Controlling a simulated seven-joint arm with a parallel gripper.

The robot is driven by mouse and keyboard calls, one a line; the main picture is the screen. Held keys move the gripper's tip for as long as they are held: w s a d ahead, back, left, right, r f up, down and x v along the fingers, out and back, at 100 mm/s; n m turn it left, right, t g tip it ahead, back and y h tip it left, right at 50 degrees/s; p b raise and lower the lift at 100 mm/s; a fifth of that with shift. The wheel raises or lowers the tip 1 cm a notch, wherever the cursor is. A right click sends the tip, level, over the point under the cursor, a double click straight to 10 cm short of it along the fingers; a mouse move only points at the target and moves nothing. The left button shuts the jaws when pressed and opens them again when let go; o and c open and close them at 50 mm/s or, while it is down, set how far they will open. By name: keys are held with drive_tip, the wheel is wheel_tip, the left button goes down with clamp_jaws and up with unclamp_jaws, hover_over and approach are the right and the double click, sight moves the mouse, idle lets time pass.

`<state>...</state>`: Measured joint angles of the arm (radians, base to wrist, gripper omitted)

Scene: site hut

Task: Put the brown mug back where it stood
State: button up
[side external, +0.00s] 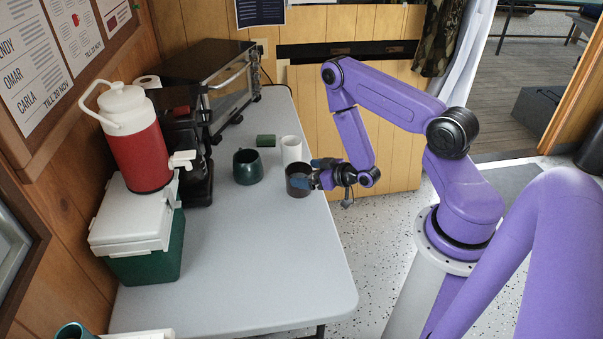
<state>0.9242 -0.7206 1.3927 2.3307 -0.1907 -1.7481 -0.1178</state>
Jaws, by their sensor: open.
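The brown mug (297,181) stands upright on the grey table near its right edge. My gripper (312,180) is at the mug's right side, low over the table edge, with its fingers at or around the mug's near wall. The jaws are open. The fingers hide part of the mug, and I cannot tell whether they touch it.
A red and white jug (136,137) sits on a green cooler (150,258) at left. The table's front (250,270) is clear.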

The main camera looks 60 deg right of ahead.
drive_tip(key=shift+v, duration=2.05)
drive_tip(key=w+a+r+n+g+y, duration=0.2)
drive_tip(key=a, duration=0.3)
drive_tip(key=w+a+r+n+g+y, duration=0.1)
drive_tip(key=w+a+r+n, duration=0.15)
drive_tip(key=a, duration=0.25)
drive_tip(key=s+a+r+n+g, duration=0.4)
drive_tip(key=s+a+r+g, duration=0.1)
drive_tip(key=a, duration=0.5)
drive_tip(key=s+r+n+g+h, duration=0.1)
drive_tip(key=s+r+n+g, duration=0.1)
drive_tip(key=s+r, duration=0.4)
drive_tip(key=s+r+n+g+h, duration=0.1)
drive_tip(key=s+r, duration=0.6)
drive_tip(key=s, duration=0.9)
drive_tip(key=shift+d+n+g+h, duration=0.35)
drive_tip(key=shift+n+g, duration=0.2)
drive_tip(key=shift+g, duration=0.55)
